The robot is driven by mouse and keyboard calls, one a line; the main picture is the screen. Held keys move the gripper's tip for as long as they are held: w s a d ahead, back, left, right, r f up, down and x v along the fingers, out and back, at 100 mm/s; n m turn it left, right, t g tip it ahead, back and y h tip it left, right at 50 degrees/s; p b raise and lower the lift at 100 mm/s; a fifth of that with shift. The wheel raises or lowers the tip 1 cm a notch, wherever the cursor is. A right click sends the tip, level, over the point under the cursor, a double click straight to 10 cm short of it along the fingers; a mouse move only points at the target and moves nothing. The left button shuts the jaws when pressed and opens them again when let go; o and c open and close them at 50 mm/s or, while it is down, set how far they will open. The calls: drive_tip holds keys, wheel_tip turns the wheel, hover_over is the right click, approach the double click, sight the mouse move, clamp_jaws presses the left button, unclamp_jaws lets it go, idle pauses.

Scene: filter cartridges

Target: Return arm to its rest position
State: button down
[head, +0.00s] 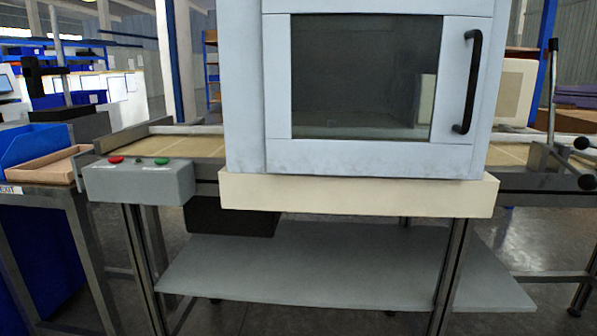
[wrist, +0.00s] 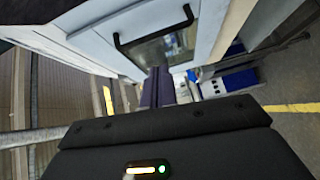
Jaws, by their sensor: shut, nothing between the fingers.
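My gripper (wrist: 158,72) shows in the wrist view, its two dark fingers together and empty. It points toward the pale cabinet, which looks tilted in that view. My arm does not show in the head view. The cabinet (head: 366,157) stands in the middle of the head view with its door closed. The door has a dark window (head: 365,75) and a black upright handle (head: 467,82) on its right side. The handle also shows in the wrist view (wrist: 153,32), beyond the fingers. No filter cartridge can be made out in either view.
A grey control box (head: 140,182) with red and green buttons sits left of the cabinet. A blue bin (head: 35,146) and a shallow tan tray (head: 45,168) stand farther left. Black-knobbed rods (head: 583,143) stick out at the right. A grey lower shelf (head: 340,262) is bare.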

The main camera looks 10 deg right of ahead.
drive_tip(key=a+f+m+g+h, duration=0.15)
drive_tip(key=a+f+m, duration=0.3)
drive_tip(key=a, duration=0.75)
drive_tip(key=a+f+m+g+h, duration=0.1)
drive_tip(key=a+f+m+g, duration=0.2)
drive_tip(key=a+f, duration=0.55)
drive_tip(key=a+f+m+g+h, duration=0.1)
drive_tip(key=a+f+m+g, duration=0.1)
drive_tip(key=f, duration=0.7)
drive_tip(key=a+f+m+g+h, duration=0.1)
drive_tip(key=a+f+m+g, duration=0.1)
drive_tip(key=a+f+m, duration=0.2)
drive_tip(key=a+f+m+g+h, duration=0.2)
drive_tip(key=f+m, duration=0.5)
drive_tip(key=f, duration=0.6)
drive_tip(key=shift+a+f, duration=0.3)
drive_tip(key=shift+a, duration=0.6)
drive_tip(key=shift+d+m, duration=0.1)
drive_tip(key=shift+m, duration=0.25)
